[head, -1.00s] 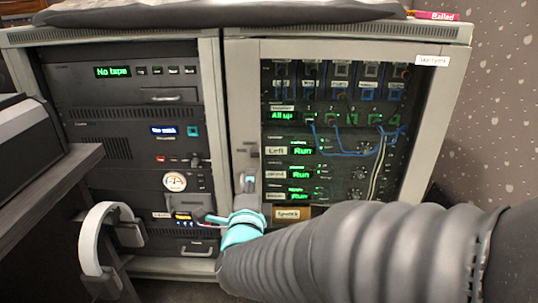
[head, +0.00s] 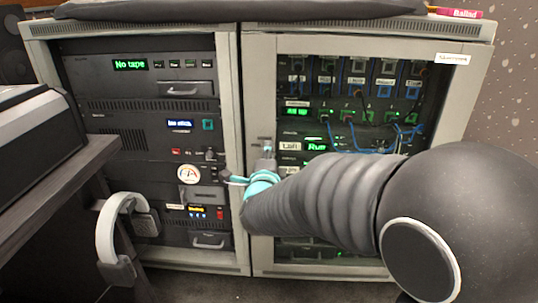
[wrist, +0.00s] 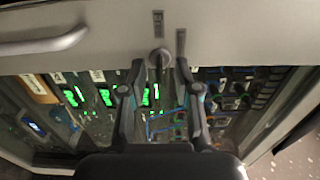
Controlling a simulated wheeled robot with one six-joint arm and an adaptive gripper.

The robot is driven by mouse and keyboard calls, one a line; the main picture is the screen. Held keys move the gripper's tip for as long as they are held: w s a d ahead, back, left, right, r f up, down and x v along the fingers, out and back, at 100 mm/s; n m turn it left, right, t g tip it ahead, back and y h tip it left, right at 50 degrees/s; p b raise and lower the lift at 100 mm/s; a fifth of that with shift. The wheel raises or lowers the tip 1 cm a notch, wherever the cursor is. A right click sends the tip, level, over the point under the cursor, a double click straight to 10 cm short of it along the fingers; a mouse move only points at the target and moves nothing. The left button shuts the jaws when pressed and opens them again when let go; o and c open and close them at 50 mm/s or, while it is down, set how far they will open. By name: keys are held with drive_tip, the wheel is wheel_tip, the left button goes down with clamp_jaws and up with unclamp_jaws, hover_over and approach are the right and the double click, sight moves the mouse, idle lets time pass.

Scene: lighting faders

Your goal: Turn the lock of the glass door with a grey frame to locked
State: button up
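The glass door with a grey frame (head: 458,100) is the front of the right-hand rack and looks shut. Its lock, a small grey knob (wrist: 160,57), sits on the frame strip in the wrist view, with small dark label plates (wrist: 158,23) beside it. My gripper (wrist: 160,66) is open, with one fingertip on each side of the knob. I cannot tell whether the fingers touch it. In the head view my gripper (head: 267,154) is at the door's left frame and hides most of the lock, so its setting is unclear.
A bar handle (wrist: 45,42) stands out from the door frame in the wrist view. Headphones (head: 115,230) hang at the desk edge (head: 60,190) on the left. The left rack (head: 140,105) stands open-fronted beside the door. Cables and lit displays are behind the glass.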

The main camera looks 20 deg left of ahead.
clamp_jaws()
drive_tip(key=shift+n, duration=0.4)
drive_tip(key=n+p, duration=0.1)
drive_tip(key=n, duration=1.6)
drive_tip(key=shift+n, duration=0.3)
unclamp_jaws()
